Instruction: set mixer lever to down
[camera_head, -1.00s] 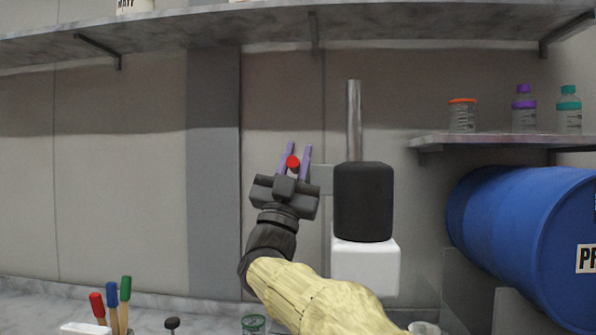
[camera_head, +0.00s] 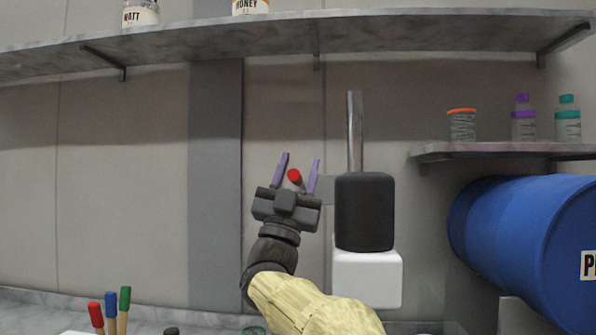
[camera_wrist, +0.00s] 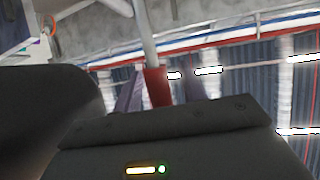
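The mixer has a black cylindrical body (camera_head: 364,212), a white block (camera_head: 367,278) below it and a metal rod (camera_head: 354,130) rising above. A red-ended lever (camera_head: 294,175) shows just left of the black body, its end towards the camera. My gripper (camera_head: 300,159) has its two purple fingers spread, one on each side of the red end in the head view. In the wrist view the red part (camera_wrist: 157,86) also shows between the fingers, at the end of a grey rod. Contact cannot be told. The lever's base is partly hidden behind my gripper.
A blue barrel (camera_head: 525,245) lies at the right, below a small shelf (camera_head: 500,151) with several bottles. A long shelf (camera_head: 220,55) crosses above. Red, blue and green handled tools (camera_head: 111,305) stand at lower left. The wall left of my gripper is clear.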

